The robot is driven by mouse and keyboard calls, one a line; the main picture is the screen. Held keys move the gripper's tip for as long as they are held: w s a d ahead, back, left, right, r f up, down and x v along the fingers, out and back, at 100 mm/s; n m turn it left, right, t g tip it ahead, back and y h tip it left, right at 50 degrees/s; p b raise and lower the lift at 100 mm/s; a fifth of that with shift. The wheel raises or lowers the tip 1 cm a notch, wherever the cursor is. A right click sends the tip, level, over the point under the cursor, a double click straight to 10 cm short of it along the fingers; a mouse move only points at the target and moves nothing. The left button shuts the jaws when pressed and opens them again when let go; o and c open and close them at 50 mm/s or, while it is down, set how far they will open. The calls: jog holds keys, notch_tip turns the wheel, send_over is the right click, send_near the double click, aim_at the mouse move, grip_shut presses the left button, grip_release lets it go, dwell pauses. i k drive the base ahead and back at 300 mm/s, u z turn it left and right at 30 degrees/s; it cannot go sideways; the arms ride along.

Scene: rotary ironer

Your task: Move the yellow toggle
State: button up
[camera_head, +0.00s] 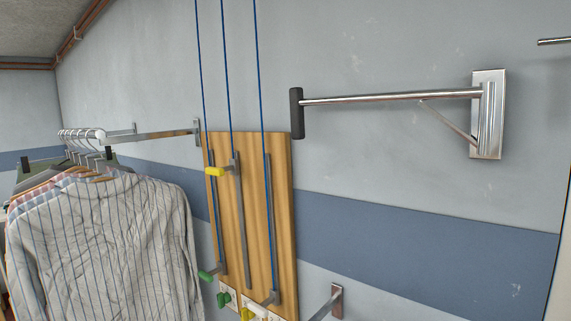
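A wooden board (283,220) hangs on the wall with slotted tracks and blue cords. A yellow handle (215,171) sticks out to the left from the middle track, near its upper end. A second yellow piece (247,314) shows at the bottom edge of the picture, in front of a white plate, and is partly cut off. I cannot tell which of the two is the yellow toggle. A green handle (207,275) sits low on the left track, and a green piece (224,299) is on a white plate below it. My gripper is not in view.
A rail (160,136) with hanging shirts (105,240) stands to the left, close to the board. A metal wall arm (400,97) with a black end (297,113) juts out at the upper right of the board. A smaller metal bracket (336,300) is at the lower right.

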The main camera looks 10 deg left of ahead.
aim_at(233, 168)
jog(key=z, duration=0.15)
jog(key=i, duration=0.9)
jog(key=u, duration=0.55)
jog(key=i, duration=0.5)
jog(key=u, duration=0.5)
